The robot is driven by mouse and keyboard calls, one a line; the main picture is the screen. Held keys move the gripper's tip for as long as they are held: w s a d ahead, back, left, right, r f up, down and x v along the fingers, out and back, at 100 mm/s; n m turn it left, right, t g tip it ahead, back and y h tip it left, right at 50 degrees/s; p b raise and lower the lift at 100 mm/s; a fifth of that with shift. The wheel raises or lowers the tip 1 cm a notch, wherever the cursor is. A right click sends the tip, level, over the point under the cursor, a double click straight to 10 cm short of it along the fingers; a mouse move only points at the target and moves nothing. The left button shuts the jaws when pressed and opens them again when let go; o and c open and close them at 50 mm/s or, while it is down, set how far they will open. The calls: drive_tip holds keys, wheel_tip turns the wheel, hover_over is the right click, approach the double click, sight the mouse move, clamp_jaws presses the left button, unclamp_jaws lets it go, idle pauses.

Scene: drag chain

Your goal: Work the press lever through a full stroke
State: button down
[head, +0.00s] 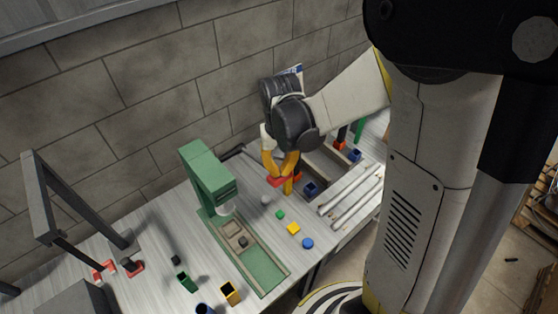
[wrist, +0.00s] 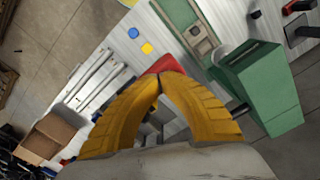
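The green press (head: 209,172) stands on the workbench, with a pale ram over its green base (head: 263,271). In the wrist view the press (wrist: 262,85) is at the right. A dark lever bar (head: 234,151) reaches right from behind the press toward my gripper. My gripper (head: 279,176) has yellow fingers, pointing down right of the press. A red piece (head: 275,182), perhaps the lever's grip, is at its fingertips. In the wrist view the fingertips (wrist: 160,78) meet, with the red piece (wrist: 166,65) just beyond them. Whether they pinch it is hidden.
Small blue (head: 308,243), yellow (head: 293,229) and green (head: 280,215) blocks lie in front of my gripper. Open bins (head: 230,293) stand near the front edge. Pale rails (head: 352,197) lie at the right. A grey frame (head: 47,205) stands at the left; a block wall rises behind.

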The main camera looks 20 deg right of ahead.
drive_tip(key=shift+s+d+f+b, duration=0.1)
drive_tip(key=shift+s+f+b, duration=0.1)
drive_tip(key=shift+f+b, duration=0.35)
drive_tip(key=shift+s+f+b, duration=0.15)
drive_tip(key=shift+f+b, duration=0.2)
drive_tip(key=shift+f, duration=0.25)
drive_tip(key=shift+s+d+f+b, duration=0.1)
drive_tip(key=shift+s+f+b, duration=0.05)
drive_tip(key=shift+f+b, duration=0.55)
drive_tip(key=shift+s+f+b, duration=0.1)
drive_tip(key=shift+f+b, duration=0.45)
drive_tip(key=shift+f, duration=0.1)
drive_tip(key=shift+f+b, duration=1.3)
drive_tip(key=shift+f, duration=0.1)
